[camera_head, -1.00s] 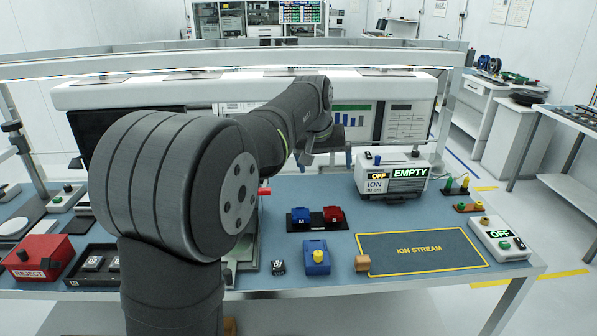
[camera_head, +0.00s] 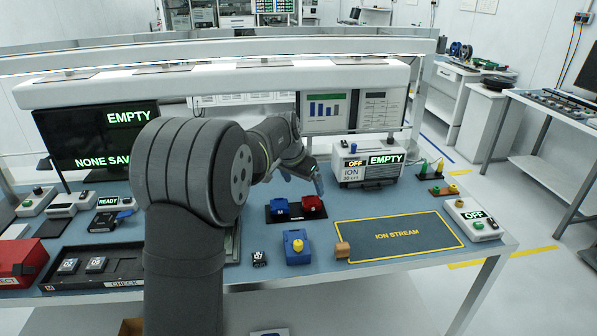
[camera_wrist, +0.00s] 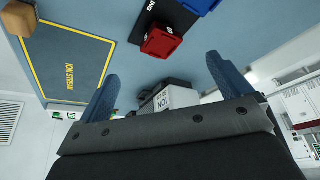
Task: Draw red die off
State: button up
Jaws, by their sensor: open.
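A red block (camera_head: 314,207) sits beside a blue block (camera_head: 279,209) on a black holder (camera_head: 297,219) in the middle of the bench. My gripper (camera_head: 312,180) is above and just behind the red block in the head view, apart from it. In the wrist view my gripper (camera_wrist: 162,86) shows two blue fingers spread wide with nothing between them. The red block (camera_wrist: 161,43) lies beyond the fingers at the top of that view, with the blue block (camera_wrist: 200,4) partly cut off at the edge. Any die on the red block is too small to make out.
The ionizer box (camera_head: 366,165) reads OFF and EMPTY behind the holder. The ION STREAM mat (camera_head: 398,237) lies to the right, with a wooden block (camera_head: 342,249) at its edge. A blue box with a yellow knob (camera_head: 297,247) stands in front. A black tray (camera_head: 125,270) is left.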

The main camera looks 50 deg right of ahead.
aim_at(310, 202)
jog(key=x, duration=1)
jog(key=shift+d+f, duration=0.2)
jog(key=shift+f, duration=0.1)
jog(key=shift+c, duration=0.2)
jog(key=c, duration=1)
